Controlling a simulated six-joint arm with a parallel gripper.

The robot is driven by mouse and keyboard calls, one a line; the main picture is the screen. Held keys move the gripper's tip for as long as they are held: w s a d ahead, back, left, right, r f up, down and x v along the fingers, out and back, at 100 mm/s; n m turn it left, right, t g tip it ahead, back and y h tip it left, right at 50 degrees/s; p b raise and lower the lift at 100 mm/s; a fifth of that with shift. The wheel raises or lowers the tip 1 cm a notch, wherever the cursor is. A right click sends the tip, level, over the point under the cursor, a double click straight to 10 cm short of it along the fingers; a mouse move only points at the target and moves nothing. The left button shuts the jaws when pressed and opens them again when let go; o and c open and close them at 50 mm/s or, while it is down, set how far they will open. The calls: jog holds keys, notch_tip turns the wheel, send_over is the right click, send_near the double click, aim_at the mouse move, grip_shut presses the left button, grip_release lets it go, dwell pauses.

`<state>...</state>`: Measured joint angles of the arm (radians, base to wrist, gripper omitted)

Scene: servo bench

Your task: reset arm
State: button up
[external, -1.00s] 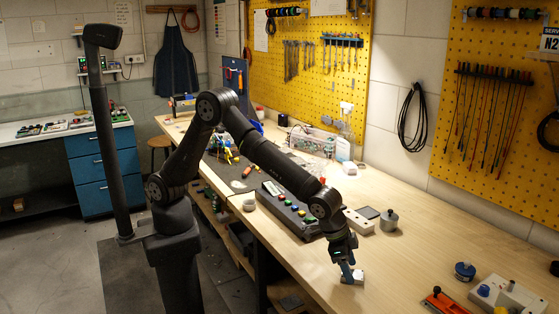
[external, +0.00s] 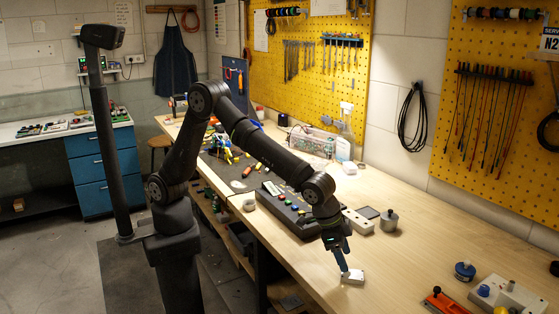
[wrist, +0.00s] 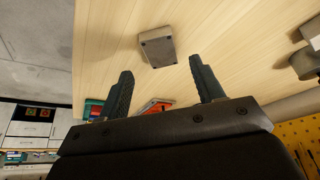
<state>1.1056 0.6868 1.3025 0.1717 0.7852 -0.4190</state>
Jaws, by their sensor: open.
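My gripper (external: 343,262) is just above and to the left of a small white block (external: 353,277) lying on the wooden bench near its front edge. In the wrist view my gripper (wrist: 158,90) shows two dark fingers spread well apart with nothing between them. A grey-beige block (wrist: 157,47) with dark corner spots lies on the wood beyond the fingertips in that view. Whether the fingers touch it cannot be told from the external view.
The bench's middle right is clear.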

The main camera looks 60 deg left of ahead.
jog(key=x, duration=0.5)
jog(key=shift+f, duration=0.2)
notch_tip(320, 180, up, 5)
jog(key=shift+s+f, duration=0.1)
jog(key=s+r, duration=0.7)
jog(key=s, duration=0.5)
jog(key=n+y, duration=0.1)
jog(key=n, duration=0.2)
send_near(351, 274)
jog(key=w+a+r, duration=0.4)
jog(key=w+a, duration=0.1)
jog(key=w+a+n+t+y, duration=0.1)
jog(key=w+a+n, duration=0.2)
jog(key=w+a, duration=0.75)
jog(key=w+a+n+y, duration=0.1)
jog(key=w+a+n, duration=0.2)
jog(key=w+a, duration=0.6)
jog(key=w+a+n+y, duration=0.1)
jog(key=w+a+n, duration=0.1)
jog(key=w+a, duration=0.8)
jog(key=a, duration=0.7)
jog(key=shift+a+n, duration=0.4)
jog(key=shift+f, duration=0.1)
